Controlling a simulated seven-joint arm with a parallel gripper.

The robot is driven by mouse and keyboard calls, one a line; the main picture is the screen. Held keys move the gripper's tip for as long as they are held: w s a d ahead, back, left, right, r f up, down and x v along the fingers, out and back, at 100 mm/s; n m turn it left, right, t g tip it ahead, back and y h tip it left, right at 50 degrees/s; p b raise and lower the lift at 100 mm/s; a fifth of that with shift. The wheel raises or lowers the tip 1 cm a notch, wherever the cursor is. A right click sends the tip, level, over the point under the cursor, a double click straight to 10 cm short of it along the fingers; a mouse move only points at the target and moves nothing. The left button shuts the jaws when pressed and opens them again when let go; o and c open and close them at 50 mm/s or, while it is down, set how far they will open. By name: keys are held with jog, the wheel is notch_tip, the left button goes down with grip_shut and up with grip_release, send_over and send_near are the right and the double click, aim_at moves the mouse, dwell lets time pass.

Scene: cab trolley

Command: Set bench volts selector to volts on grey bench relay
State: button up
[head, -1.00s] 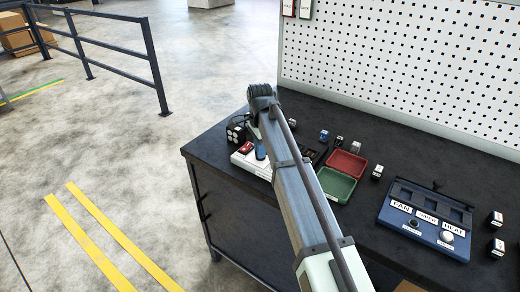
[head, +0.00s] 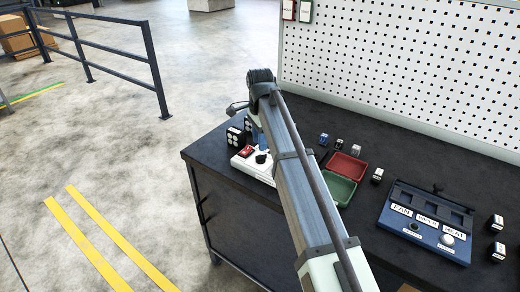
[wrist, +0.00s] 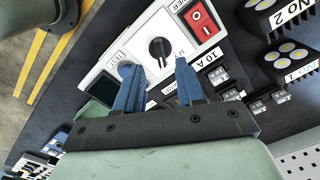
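A white bench unit (head: 250,168) stands at the table's left end; it also shows in the wrist view (wrist: 137,38). It carries a black rotary knob (wrist: 160,48) with a white pointer line, a red rocker switch (wrist: 202,20), a dark display (wrist: 97,90) and a TEST label. A label beside the knob is partly hidden by a finger, so its setting is unclear. My gripper (wrist: 157,76) is open and empty, its blue fingertips apart and short of the knob in the picture. I cannot tell which relay is the grey bench relay.
Red (head: 345,167) and green (head: 338,186) trays and a blue FAN/HEAT panel (head: 425,222) lie to the right. A pegboard (head: 410,70) stands behind.

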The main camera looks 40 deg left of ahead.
notch_tip(320, 180, up, 8)
jog(key=shift+r, duration=0.15)
dwell(0.6)
